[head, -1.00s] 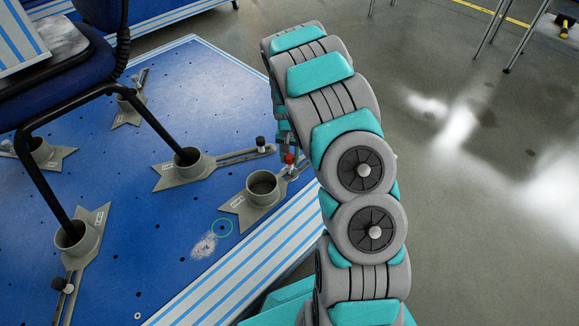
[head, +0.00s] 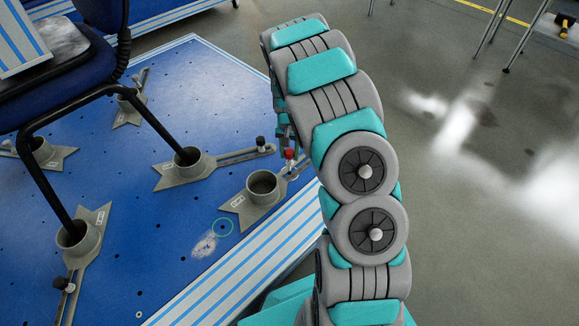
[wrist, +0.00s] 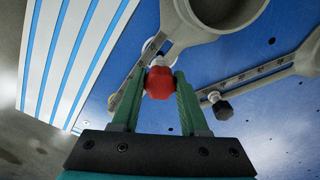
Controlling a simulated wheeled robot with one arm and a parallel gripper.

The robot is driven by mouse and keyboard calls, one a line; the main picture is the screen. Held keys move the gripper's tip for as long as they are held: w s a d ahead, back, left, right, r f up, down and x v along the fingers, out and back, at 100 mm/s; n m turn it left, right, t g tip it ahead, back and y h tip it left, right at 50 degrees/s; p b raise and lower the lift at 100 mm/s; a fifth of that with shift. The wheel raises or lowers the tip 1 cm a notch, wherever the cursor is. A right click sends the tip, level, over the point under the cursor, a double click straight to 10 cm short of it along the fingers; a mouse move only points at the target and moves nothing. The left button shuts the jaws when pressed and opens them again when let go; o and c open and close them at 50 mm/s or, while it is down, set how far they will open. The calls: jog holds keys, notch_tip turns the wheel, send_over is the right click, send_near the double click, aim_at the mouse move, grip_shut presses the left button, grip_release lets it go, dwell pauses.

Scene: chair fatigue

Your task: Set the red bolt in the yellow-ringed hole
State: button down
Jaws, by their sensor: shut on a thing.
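The red bolt (wrist: 160,82) is between the green fingers of my gripper (wrist: 161,88) in the wrist view. The fingers are shut on its red head; its pale lower part points at the slotted arm of a grey cup bracket (wrist: 138,82). I cannot tell whether its tip is in the slot. In the head view the red bolt (head: 289,154) shows at the slotted end of the near bracket (head: 240,204), beside my arm, which hides most of my gripper.
A blue platform (head: 160,235) with small holes carries several cup brackets holding chair legs (head: 48,188). A black-knobbed bolt (wrist: 222,108) stands in the neighbouring bracket's slot. The near bracket's cup (head: 263,184) is empty.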

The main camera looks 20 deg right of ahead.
jog(key=shift+r, duration=0.1)
jog(key=shift+r+p, duration=0.65)
jog(key=shift+r, duration=1.25)
